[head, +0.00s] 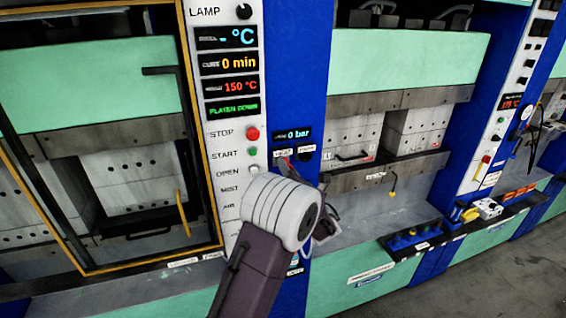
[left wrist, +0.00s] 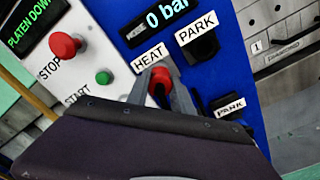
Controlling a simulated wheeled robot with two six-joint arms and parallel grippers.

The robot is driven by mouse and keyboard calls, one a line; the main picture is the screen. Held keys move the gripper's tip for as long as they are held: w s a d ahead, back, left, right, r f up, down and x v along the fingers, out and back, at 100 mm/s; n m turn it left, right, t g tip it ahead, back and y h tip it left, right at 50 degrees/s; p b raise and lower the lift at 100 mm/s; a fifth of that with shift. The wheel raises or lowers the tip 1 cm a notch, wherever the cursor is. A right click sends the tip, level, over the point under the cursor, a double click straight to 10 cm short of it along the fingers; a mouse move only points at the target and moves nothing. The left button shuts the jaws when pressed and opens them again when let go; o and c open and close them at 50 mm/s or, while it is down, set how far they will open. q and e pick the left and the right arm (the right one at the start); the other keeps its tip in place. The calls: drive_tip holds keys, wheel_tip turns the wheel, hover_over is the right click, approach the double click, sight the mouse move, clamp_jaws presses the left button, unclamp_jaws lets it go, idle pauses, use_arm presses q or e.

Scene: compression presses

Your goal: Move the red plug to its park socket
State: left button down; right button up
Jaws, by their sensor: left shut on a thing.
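The red plug (left wrist: 159,86) sits at the socket under the HEAT label (left wrist: 149,56) on the blue panel, in the left wrist view. My left gripper (left wrist: 161,81) is shut on it, one grey finger on each side. Whether the plug is fully seated is hidden. To its right, under a PARK label (left wrist: 197,28), is a black socket (left wrist: 207,46) with nothing red in it. A second PARK label (left wrist: 230,108) with black parts around it lies lower right. In the head view my left forearm and wrist hide most of the gripper. My right gripper does not show.
The control strip left of the plug carries a red stop button (head: 252,134) and a green start button (head: 252,152). A yellow-framed guard (head: 186,200) stands left. An open press bay (head: 385,205) lies right.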

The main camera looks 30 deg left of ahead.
use_arm(q)
drive_tip(key=shift+s+d+f, duration=0.1)
drive_tip(key=shift+d, duration=0.05)
drive_tip(key=shift+s+d, duration=0.5)
drive_tip(key=shift+d, duration=0.15)
drive_tip(key=shift+s+d, duration=0.1)
drive_tip(key=shift+s+d, duration=0.1)
drive_tip(key=shift+s+d, duration=0.1)
drive_tip(key=shift+v, duration=2)
